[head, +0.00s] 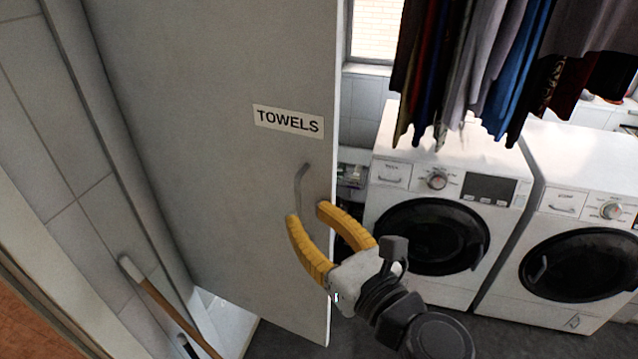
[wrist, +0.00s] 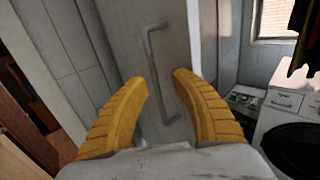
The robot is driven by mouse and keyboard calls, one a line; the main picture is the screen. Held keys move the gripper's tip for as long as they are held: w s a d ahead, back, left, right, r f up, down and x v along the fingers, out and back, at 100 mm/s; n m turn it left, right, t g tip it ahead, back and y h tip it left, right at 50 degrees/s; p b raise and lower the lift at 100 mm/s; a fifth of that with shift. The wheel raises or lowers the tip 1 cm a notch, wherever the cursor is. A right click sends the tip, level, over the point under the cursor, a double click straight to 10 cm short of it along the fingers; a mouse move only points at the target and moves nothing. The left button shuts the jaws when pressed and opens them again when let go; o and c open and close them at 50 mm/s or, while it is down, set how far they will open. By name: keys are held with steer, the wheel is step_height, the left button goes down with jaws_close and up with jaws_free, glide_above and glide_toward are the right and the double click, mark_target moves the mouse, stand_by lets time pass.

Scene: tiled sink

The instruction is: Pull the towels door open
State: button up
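The towels door (head: 230,150) is a tall grey panel with a white "TOWELS" label (head: 289,121). It stands ajar, with an opening at its lower left. Its thin metal bar handle (head: 299,185) is near the right edge; it also shows in the wrist view (wrist: 160,75). My gripper (head: 308,212) has yellow fingers and is at the handle's lower end. In the wrist view my gripper (wrist: 160,78) is open, with the handle showing between the spread fingers. I cannot tell whether a finger touches the handle.
Two white washing machines (head: 450,162) stand to the right, with clothes (head: 480,60) hanging above them. A wooden-handled pole (head: 165,305) leans at the lower left by the tiled wall (head: 50,150). Grey floor (head: 285,342) shows below the door.

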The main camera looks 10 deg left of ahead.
steer(key=shift+v, duration=2.45)
